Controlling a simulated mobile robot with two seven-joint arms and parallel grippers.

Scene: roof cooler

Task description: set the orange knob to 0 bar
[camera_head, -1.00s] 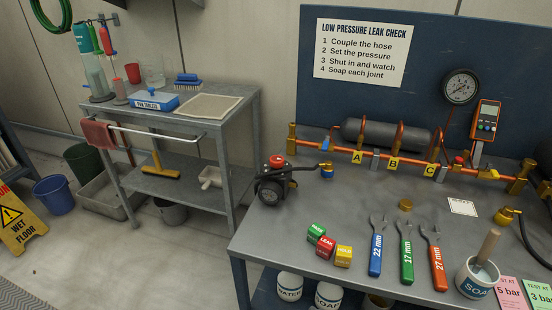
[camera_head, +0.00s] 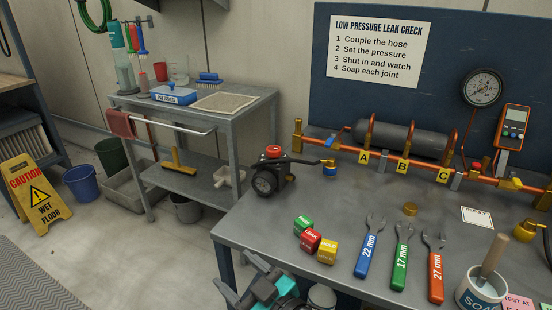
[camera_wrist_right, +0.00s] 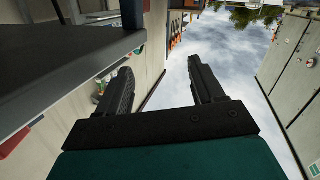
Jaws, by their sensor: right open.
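An orange-red knob (camera_head: 273,150) sits on top of a small black device with a round dial face (camera_head: 265,184), at the left back part of the grey bench. The dial's reading is too small to make out. My right gripper (camera_head: 240,280) is at the bottom of the head view, in front of the bench's front edge and well short of the knob. Its jaws are open and empty; they also show apart in the right wrist view (camera_wrist_right: 161,68), facing away from the knob. My left gripper is not in view.
The bench (camera_head: 310,195) holds colored blocks (camera_head: 311,241), wrenches (camera_head: 401,262) and a soap pot (camera_head: 481,291). An orange pipe (camera_head: 340,150) with a gauge (camera_head: 482,88) runs along the back. A grey cart (camera_head: 240,120) stands left. The bench edge lies between gripper and knob.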

